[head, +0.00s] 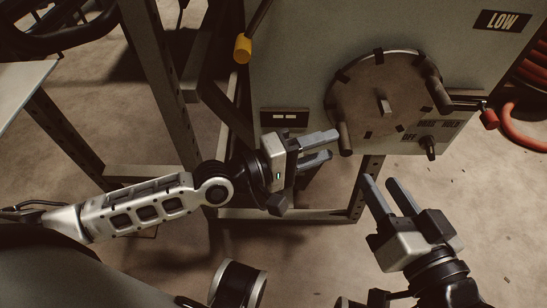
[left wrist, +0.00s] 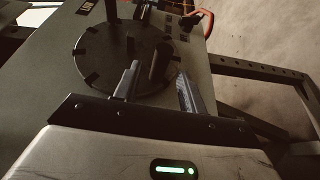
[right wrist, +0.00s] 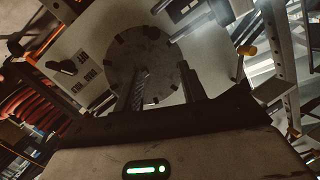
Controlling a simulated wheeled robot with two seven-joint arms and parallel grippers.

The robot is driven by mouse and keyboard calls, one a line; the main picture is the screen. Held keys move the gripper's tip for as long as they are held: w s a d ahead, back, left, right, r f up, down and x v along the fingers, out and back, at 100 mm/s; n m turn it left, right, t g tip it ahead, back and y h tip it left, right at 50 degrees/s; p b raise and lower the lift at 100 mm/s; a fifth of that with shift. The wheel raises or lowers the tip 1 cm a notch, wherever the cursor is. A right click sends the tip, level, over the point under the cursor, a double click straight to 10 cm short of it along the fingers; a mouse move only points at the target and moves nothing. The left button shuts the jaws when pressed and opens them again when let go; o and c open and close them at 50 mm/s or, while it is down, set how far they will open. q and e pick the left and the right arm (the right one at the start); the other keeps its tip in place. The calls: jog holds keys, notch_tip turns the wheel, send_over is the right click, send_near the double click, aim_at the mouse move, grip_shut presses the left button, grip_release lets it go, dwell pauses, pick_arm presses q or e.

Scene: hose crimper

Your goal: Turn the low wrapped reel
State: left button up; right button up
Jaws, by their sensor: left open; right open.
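The reel is a round brown-grey disc (head: 372,92) with dark blocks around its rim, on a pale panel with a LOW sign (head: 502,21). Dark peg handles stand out from it, one at lower left (head: 345,138) and one at upper right (head: 440,97). My left gripper (head: 328,148) is open, its fingertips just left of the lower-left peg. In the left wrist view the peg (left wrist: 160,62) appears between the fingers; contact cannot be told. My right gripper (head: 384,193) is open and empty below the disc, its fingers pointing up towards it. The disc also shows in the right wrist view (right wrist: 142,60).
Red hose (head: 522,130) hangs at the right. A yellow-tipped lever (head: 243,48) juts out at upper left. Metal frame legs (head: 160,75) stand left; floor is open at lower right.

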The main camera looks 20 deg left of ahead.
pick_arm(q)
jog(key=v, duration=0.9)
pick_arm(e)
jog(key=shift+f, duration=0.35)
pick_arm(q)
jog(key=shift+a, duration=0.1)
pick_arm(e)
jog(key=shift+r, duration=0.2)
